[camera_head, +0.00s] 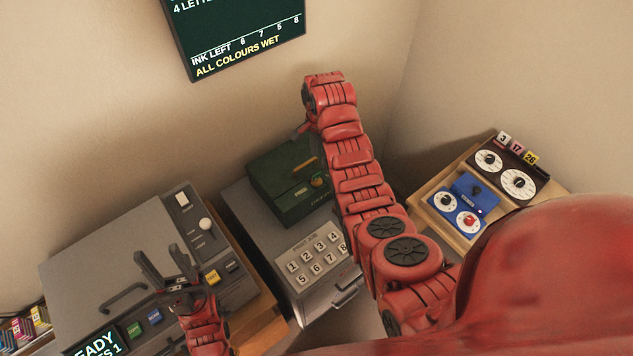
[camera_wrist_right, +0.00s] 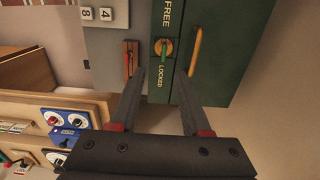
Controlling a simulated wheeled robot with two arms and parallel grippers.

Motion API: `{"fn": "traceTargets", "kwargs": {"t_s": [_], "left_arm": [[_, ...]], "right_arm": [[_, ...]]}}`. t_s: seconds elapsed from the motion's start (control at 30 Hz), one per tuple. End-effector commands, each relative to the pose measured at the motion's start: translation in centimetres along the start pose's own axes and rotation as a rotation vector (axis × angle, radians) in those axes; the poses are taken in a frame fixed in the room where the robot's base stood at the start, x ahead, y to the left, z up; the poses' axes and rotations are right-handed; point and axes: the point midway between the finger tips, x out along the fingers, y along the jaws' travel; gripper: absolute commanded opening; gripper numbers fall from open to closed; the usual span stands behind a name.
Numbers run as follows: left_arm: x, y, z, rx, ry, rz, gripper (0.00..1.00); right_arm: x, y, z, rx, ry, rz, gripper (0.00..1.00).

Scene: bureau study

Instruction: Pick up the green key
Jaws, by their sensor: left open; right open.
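The green key (camera_wrist_right: 163,49) sits in a brass lock on the face of the dark green box (camera_wrist_right: 218,60), between the labels FREE and LOCKED. In the right wrist view my right gripper (camera_wrist_right: 161,76) is open and empty; its fingers point toward the lock, one on each side of the key's line, and I see no contact. In the head view the green box (camera_head: 275,190) stands on a grey cabinet, below and behind my raised right arm. My left gripper (camera_head: 160,260) is open and empty over the grey machine at left.
A yellow handle (camera_wrist_right: 195,50) and a small reddish-brown fitting (camera_wrist_right: 131,55) flank the lock. The grey cabinet (camera_head: 245,210) has numbered buttons (camera_head: 315,257). A wooden unit with dials (camera_head: 465,200) stands at right. The grey machine (camera_head: 100,250) fills the left. Walls close the back.

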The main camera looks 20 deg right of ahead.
Motion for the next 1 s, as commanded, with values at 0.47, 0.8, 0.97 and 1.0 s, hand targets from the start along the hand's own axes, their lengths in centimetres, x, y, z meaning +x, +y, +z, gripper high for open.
{"fn": "traceTargets", "kwargs": {"t_s": [0.47,0.8,0.97,1.0], "left_arm": [[-2.0,0.1,0.3,0.0,0.001,0.0,0.5],[-3.9,0.2,0.7,0.0,0.002,0.0,0.5],[-3.8,0.2,0.6,0.0,0.001,0.0,0.5],[-3.8,0.2,0.6,0.0,0.001,0.0,0.5]], "right_arm": [[7.2,-0.4,0.2,-0.002,0.001,-0.003,0.47],[11.1,-0.7,0.6,-0.003,0.002,-0.005,0.47],[11.0,-0.7,0.5,-0.003,0.002,-0.005,0.46],[11.0,-0.7,0.5,-0.003,0.002,-0.005,0.38]]}}
